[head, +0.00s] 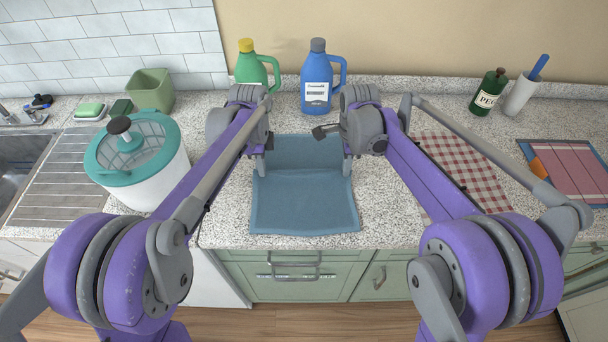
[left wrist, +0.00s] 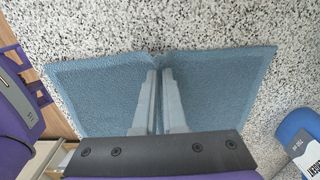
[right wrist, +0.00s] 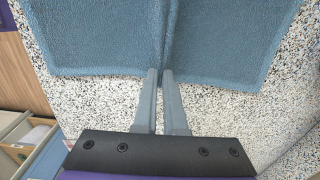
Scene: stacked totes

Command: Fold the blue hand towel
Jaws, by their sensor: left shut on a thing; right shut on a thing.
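The blue hand towel (head: 304,205) lies on the speckled counter between my two arms, its near edge close to the counter's front edge. A crease runs across its middle, between my grippers. My left gripper (head: 260,170) is shut on the towel's left edge at that crease; the pinch also shows in the left wrist view (left wrist: 160,75), where the towel (left wrist: 215,85) spreads to both sides of the fingers. My right gripper (head: 347,170) is shut on the towel's right edge, and the right wrist view shows its fingertips (right wrist: 160,75) on the pinched fold.
A green bottle (head: 258,70) and a blue bottle (head: 317,85) stand behind the towel. A white bin with a teal rim (head: 160,165) stands at left. A checked cloth (head: 455,165) lies at right. Some bare counter surrounds the towel.

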